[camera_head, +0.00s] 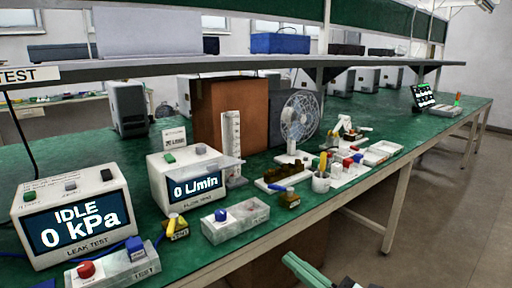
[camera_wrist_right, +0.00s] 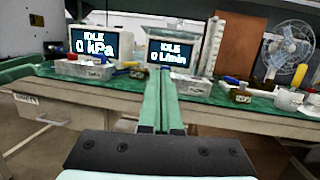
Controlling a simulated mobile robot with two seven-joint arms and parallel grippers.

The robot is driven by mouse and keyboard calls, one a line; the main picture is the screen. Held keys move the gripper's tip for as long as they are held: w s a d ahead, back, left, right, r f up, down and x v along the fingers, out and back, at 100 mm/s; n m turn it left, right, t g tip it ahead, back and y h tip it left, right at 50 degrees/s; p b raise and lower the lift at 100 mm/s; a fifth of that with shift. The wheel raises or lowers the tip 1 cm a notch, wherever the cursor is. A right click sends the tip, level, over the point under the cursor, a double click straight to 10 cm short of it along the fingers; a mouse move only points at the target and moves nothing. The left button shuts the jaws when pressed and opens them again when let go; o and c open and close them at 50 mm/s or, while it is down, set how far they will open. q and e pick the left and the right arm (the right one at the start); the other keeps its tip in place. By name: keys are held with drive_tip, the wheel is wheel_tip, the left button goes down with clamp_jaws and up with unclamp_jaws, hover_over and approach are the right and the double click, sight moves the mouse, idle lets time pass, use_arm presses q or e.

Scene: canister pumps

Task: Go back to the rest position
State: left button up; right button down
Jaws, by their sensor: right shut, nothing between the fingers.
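My right gripper (camera_head: 300,268) enters at the bottom of the head view, in front of the bench edge and away from everything on it. In the right wrist view its green fingers (camera_wrist_right: 161,100) are together with nothing between them, pointing toward the bench. My left gripper does not show in the head view. The leak test box (camera_head: 72,222) reads IDLE, 0 kPa, and the flow box (camera_head: 192,182) reads 0 L/min. Both displays also show in the right wrist view.
The green bench (camera_head: 130,158) carries a grey tray with a blue piece (camera_head: 235,220), a fixture with red and blue knobs (camera_head: 113,266), a cup of tools (camera_head: 321,182) and a fan (camera_head: 300,120). A shelf (camera_head: 240,64) runs above. Floor (camera_head: 440,215) is clear at right.

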drive_tip(key=s+d+f+m+t+h+p, duration=0.1)
drive_tip(key=d+m+h+p, duration=0.15)
drive_tip(key=m, duration=0.55)
drive_tip(key=s+d+f+m+h+p, duration=0.15)
drive_tip(key=m+h+p, duration=0.25)
drive_tip(key=m, duration=0.5)
drive_tip(key=s+d+f+m+t+h+p, duration=0.1)
drive_tip(key=d+f+m+h+p, duration=0.2)
drive_tip(key=m, duration=0.5)
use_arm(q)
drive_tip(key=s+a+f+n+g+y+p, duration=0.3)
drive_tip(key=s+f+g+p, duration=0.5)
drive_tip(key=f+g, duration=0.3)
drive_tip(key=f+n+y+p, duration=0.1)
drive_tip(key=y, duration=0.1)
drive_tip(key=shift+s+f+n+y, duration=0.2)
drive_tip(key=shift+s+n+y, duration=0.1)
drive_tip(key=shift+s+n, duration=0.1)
use_arm(e)
drive_tip(key=s+d+f+m+g+h, duration=0.1)
drive_tip(key=s+f+m+g, duration=0.2)
drive_tip(key=s+m, duration=0.5)
drive_tip(key=s+d+f+m+g+h, duration=0.1)
drive_tip(key=s+f+m+g, duration=0.3)
drive_tip(key=s+m, duration=0.5)
drive_tip(key=shift+f+m+h, duration=0.55)
drive_tip(key=shift+f+m, duration=0.25)
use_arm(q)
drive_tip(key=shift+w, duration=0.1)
